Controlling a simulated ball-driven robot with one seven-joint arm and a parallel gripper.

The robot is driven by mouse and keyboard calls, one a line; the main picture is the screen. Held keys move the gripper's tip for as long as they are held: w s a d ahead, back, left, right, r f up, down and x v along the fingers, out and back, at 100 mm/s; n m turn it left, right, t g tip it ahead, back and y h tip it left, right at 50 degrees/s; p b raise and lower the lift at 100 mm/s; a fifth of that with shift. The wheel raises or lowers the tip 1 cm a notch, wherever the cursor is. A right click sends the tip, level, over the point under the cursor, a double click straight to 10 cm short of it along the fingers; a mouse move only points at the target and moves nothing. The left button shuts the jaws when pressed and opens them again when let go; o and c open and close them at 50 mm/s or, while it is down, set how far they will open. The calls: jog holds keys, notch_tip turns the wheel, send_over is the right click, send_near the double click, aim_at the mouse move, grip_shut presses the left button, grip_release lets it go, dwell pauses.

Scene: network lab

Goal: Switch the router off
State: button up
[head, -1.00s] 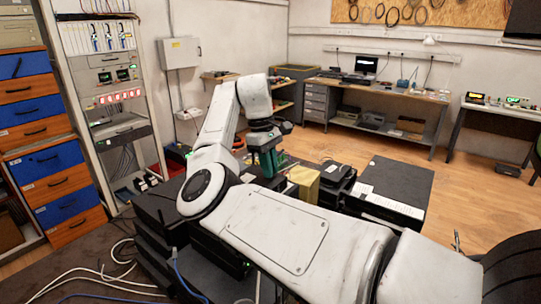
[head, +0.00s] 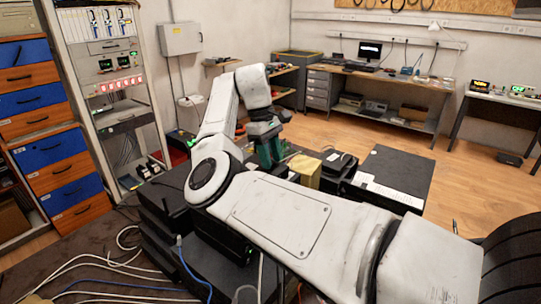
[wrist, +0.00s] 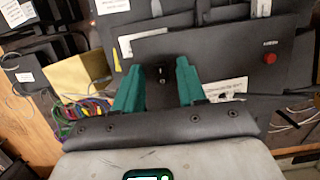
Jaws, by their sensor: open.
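My gripper (wrist: 157,78) is open in the wrist view, its two teal fingers apart with nothing held between them. Beyond and between the fingertips, a small dark switch (wrist: 162,72) shows on the face of a black device (wrist: 205,60), which may be the router. I cannot tell whether the fingers touch that face or how the switch is set. In the head view my gripper (head: 270,152) points down over the cluster of black equipment, and the switch is hidden there.
A red round button (wrist: 269,57) is on the black surface at right. A yellow block (wrist: 77,77) and coloured cables (wrist: 88,108) lie left of the fingers. A large black box (head: 395,172) is at right. Loose cables (head: 110,270) cover the floor at lower left.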

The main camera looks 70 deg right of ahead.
jog(key=p+v, duration=0.1)
jog(key=v, duration=0.9)
jog(key=shift+r, duration=0.4)
